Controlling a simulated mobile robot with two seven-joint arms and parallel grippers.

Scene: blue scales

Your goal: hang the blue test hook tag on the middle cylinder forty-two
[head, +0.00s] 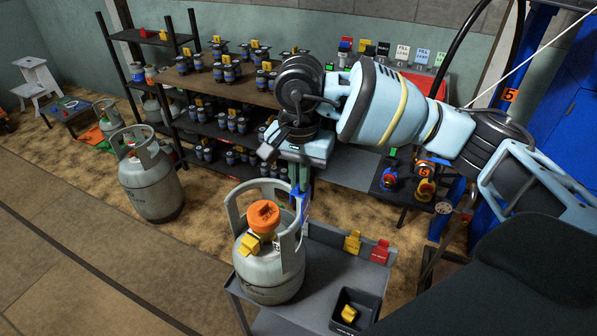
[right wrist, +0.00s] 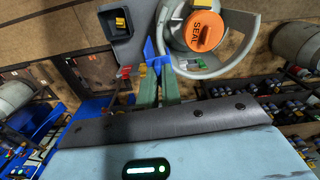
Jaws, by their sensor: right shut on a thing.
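A grey gas cylinder (head: 270,278) with an orange cap (head: 263,215) and an open collar stands on a grey cart. The cap reads "SEAL" in the right wrist view (right wrist: 204,31). A yellow tag (head: 250,245) sits at its valve, below the cap. My right gripper (head: 301,190) is shut on the blue tag (head: 304,212), just beside the collar's right side. The blue tag also shows between the fingertips in the right wrist view (right wrist: 153,55). I cannot tell whether the tag touches the collar. No number forty-two is readable. My left gripper is out of view.
The cart (head: 325,262) also carries a yellow tag (head: 352,242), a red tag (head: 380,251) and a black bin (head: 354,311) with a yellow piece inside. Another cylinder (head: 152,188) stands on the floor at left. Shelves (head: 215,85) with small blue-banded items stand behind.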

